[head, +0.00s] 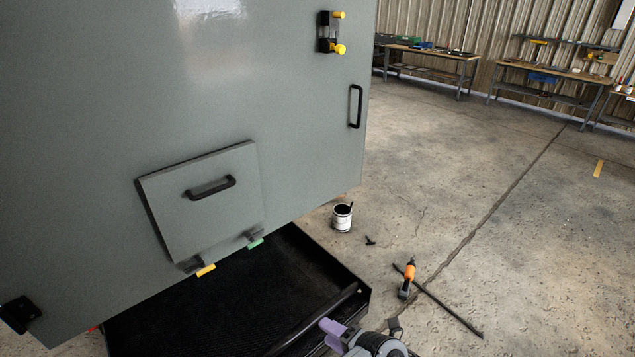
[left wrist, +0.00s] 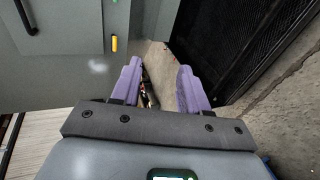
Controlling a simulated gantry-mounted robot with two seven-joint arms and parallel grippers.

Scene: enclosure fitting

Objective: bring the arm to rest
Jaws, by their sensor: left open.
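My left gripper (head: 332,328) shows at the bottom edge of the head view, with purple fingers, in front of the black tray's near side. In the left wrist view the two purple fingers (left wrist: 159,72) stand apart with nothing held between them. Small dark, red and white items behind the fingers are too small to make out. The grey enclosure (head: 90,110) fills the left of the head view, and the gripper is apart from it. My right gripper is not in view.
A hatch panel (head: 200,215) with a black handle (head: 211,187) sits tilted on the enclosure, above yellow (head: 206,270) and green (head: 256,243) tabs. A black tray (head: 200,315) lies below. A can (head: 342,217) and an orange-handled tool (head: 408,277) are on the floor. Open floor lies right.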

